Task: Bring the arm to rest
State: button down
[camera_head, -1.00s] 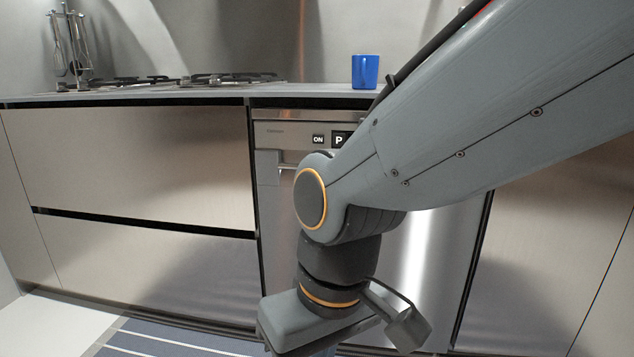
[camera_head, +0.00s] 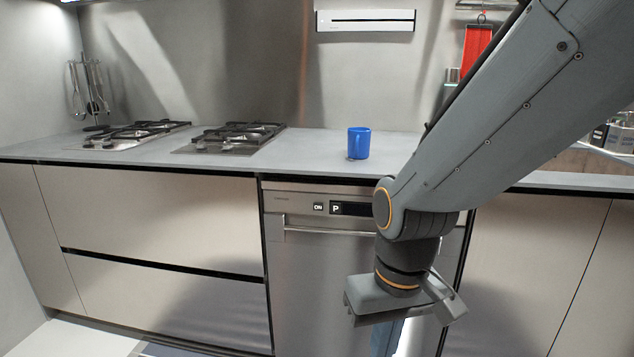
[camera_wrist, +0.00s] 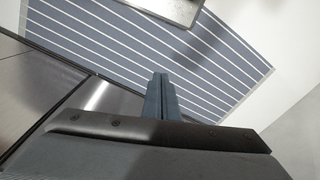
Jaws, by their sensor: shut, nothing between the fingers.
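My gripper shows at the end of my arm in the head view (camera_head: 386,340), pointing down in front of the dishwasher (camera_head: 320,270). Its fingers are partly cut off at the bottom of that view. In the wrist view the two blue-grey fingers (camera_wrist: 160,95) are together, with nothing between them. They hang above the striped runner (camera_wrist: 215,70) on the floor, apart from it. My arm comes in from the upper right of the head view and bends down at the wrist.
A blue mug (camera_head: 359,143) stands on the counter (camera_head: 310,150) above the dishwasher. Two gas hobs (camera_head: 235,136) are to its left, and utensils (camera_head: 88,90) hang at the far left. A red cloth (camera_head: 476,46) hangs at the back right. Drawer fronts (camera_head: 150,215) line the left.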

jog(key=s+d+r+m+p, duration=0.2)
jog(key=d+r+p, duration=0.7)
jog(key=p, duration=0.5)
notch_tip(320, 180, up, 3)
jog(key=shift+s+d+f+m+h, duration=0.1)
jog(key=shift+s+d+m+h, duration=0.05)
jog(key=shift+d+m+h, duration=0.15)
